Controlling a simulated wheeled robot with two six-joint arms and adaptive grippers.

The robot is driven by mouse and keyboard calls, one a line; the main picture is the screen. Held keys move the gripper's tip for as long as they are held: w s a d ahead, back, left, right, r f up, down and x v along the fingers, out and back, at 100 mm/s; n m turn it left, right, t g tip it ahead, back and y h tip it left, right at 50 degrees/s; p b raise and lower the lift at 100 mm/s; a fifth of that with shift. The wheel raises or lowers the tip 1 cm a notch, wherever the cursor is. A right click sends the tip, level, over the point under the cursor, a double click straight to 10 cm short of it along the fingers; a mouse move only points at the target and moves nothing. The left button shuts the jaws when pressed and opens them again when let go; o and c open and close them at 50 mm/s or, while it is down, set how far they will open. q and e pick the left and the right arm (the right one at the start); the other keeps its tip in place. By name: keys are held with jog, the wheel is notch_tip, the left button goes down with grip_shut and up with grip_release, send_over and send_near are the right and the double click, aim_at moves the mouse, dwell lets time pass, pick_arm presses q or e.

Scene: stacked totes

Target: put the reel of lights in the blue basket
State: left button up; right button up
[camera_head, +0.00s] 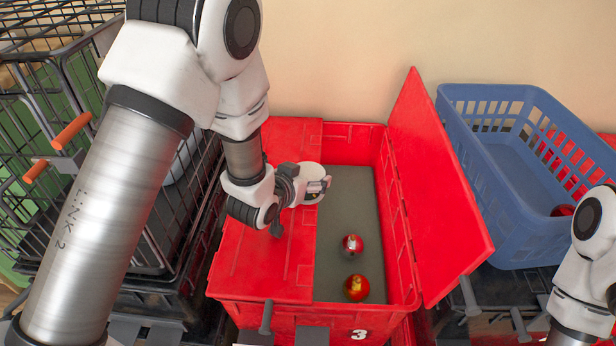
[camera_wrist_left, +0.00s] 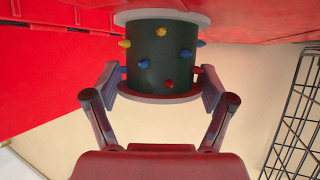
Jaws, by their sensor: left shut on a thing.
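The reel of lights (camera_wrist_left: 155,62) is a dark green drum with pale end discs and small coloured bulbs. My left gripper (camera_wrist_left: 160,85) is shut on it, one finger on each side near one disc. In the head view the reel (camera_head: 311,170), partly hidden by my left gripper (camera_head: 304,188), is over the red tote (camera_head: 342,311), by the inner edge of its left lid flap. The blue basket (camera_head: 519,244) stands to the right of the tote, with a red ball (camera_head: 563,210) inside. My right gripper is out of view; only part of that arm shows at the right edge.
The tote's right lid flap (camera_head: 437,190) stands raised between the tote and the basket. Its left flap (camera_head: 262,265) lies closed. Two shiny balls (camera_head: 352,244) (camera_head: 356,287) lie on the tote's grey floor. A black wire crate (camera_head: 150,215) is at the left.

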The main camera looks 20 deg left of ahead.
pick_arm(q)
jog(key=shift+s+r, duration=0.15)
jog(key=o, duration=1.2)
jog(key=shift+f, duration=0.25)
jog(key=shift+r, duration=0.1)
